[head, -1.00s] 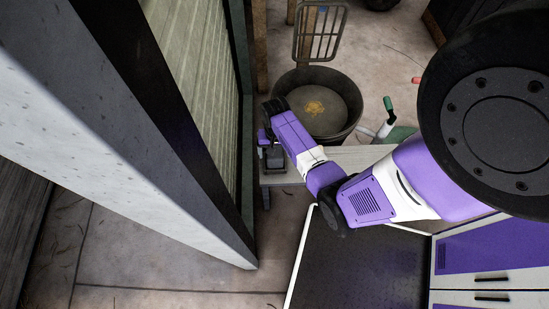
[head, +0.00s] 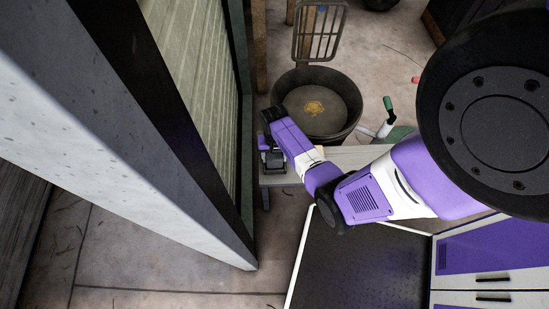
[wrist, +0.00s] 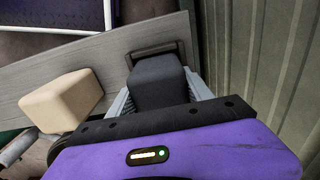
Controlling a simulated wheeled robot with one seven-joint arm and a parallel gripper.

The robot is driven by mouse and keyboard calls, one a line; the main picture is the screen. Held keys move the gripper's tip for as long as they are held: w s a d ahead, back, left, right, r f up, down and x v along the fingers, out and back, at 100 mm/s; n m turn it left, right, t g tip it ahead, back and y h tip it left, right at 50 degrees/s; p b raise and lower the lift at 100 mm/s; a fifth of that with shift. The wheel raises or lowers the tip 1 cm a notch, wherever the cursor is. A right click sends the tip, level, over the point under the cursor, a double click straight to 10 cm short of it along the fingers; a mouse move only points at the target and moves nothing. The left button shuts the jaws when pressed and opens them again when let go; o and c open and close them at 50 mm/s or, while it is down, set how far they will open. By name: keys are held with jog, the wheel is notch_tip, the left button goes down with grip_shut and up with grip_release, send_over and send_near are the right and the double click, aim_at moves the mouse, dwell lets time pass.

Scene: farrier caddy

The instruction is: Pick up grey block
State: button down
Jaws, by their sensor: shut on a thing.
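The grey block (wrist: 158,80) is a dark, rounded cuboid in the wrist view. It sits between the two light grey fingers of my gripper (wrist: 160,92), which is shut on it. Part of the block is hidden behind the black front edge of my gripper. In the head view my gripper (head: 272,160) is over the left end of the bench, and the block cannot be made out clearly there. I cannot tell whether the block is clear of the bench.
A pale grey bench (wrist: 85,65) carries a tan block (wrist: 62,98) left of the gripper. A black handle-like frame (wrist: 155,49) lies just beyond the grey block. A ribbed wall (head: 195,70) stands close by. A black tub (head: 345,130) is behind the bench.

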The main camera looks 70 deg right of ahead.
jog(key=shift+r, duration=0.1)
notch_tip(320, 180, up, 20)
jog(key=p, duration=0.3)
dwell(0.4)
jog(key=c, duration=0.9)
grip_release()
jog(key=shift+c, duration=0.2)
grip_shut()
jog(key=shift+w+a, duration=0.1)
